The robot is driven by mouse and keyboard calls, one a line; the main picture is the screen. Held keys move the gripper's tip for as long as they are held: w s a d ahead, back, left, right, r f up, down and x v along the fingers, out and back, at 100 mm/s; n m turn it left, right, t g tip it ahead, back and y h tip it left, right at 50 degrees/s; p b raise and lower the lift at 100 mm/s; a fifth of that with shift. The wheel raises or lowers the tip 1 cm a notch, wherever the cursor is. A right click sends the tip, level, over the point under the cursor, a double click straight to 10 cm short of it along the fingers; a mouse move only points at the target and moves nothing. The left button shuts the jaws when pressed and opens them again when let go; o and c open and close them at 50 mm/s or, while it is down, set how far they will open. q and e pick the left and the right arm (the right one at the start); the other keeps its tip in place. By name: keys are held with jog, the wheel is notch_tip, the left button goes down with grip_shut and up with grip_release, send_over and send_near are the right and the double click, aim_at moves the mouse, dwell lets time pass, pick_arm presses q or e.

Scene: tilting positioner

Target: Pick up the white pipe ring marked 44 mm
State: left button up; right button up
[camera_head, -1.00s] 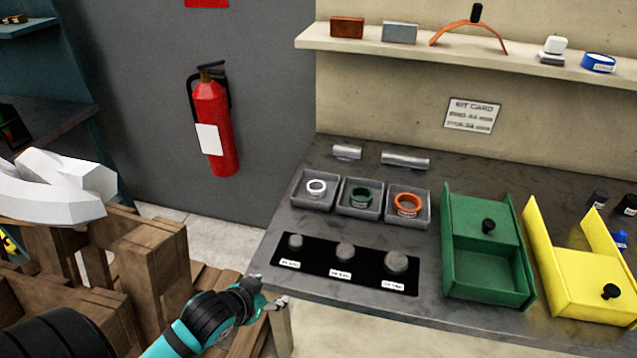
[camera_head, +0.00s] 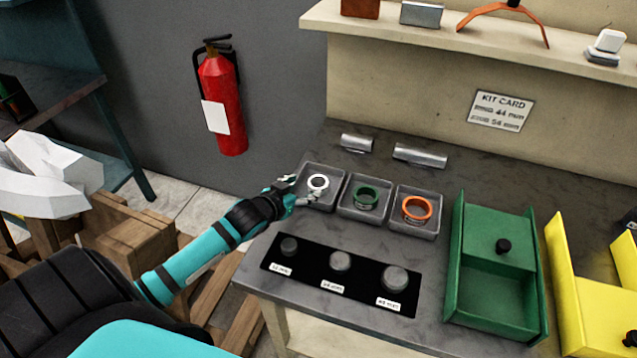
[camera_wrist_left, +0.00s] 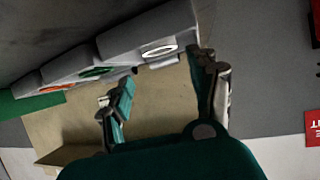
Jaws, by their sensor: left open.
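The white pipe ring (camera_head: 318,179) lies in the leftmost of a row of grey bins (camera_head: 333,207) on the bench; no size mark on it can be read. It also shows in the left wrist view (camera_wrist_left: 160,51), ahead of and between the fingers. My left gripper (camera_head: 301,192) is open at the left front edge of that bin, just left of and in front of the ring. In the left wrist view my gripper (camera_wrist_left: 163,76) has its fingers apart with nothing between them. I cannot tell whether it touches the bin. My right gripper is out of view.
A green ring (camera_head: 366,192) and an orange ring (camera_head: 417,203) lie in the neighbouring bins. A black strip with grey knobs (camera_head: 340,261) lies in front. A green tray (camera_head: 490,290) and a yellow tray (camera_head: 590,330) stand right. Metal cylinders (camera_head: 420,155) lie behind.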

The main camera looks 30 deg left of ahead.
aim_at(322, 180)
pick_arm(q)
jog(key=x, duration=0.3)
jog(key=shift+w, duration=0.15)
jog(key=shift+w+f, duration=0.1)
jog(key=shift+f, duration=0.05)
jog(key=shift+w+f+p, duration=0.1)
jog(key=shift+w+p, duration=0.2)
jog(key=shift+p, duration=0.1)
jog(key=x, duration=0.3)
jog(key=shift+w+a+f+p, duration=0.1)
jog(key=shift+w+f+p, duration=0.1)
jog(key=shift+f+p, duration=0.15)
jog(key=shift+w+f, duration=0.2)
jog(key=shift+w, duration=0.1)
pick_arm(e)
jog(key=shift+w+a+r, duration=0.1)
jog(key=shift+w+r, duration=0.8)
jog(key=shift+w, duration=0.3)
pick_arm(q)
jog(key=c, duration=0.9)
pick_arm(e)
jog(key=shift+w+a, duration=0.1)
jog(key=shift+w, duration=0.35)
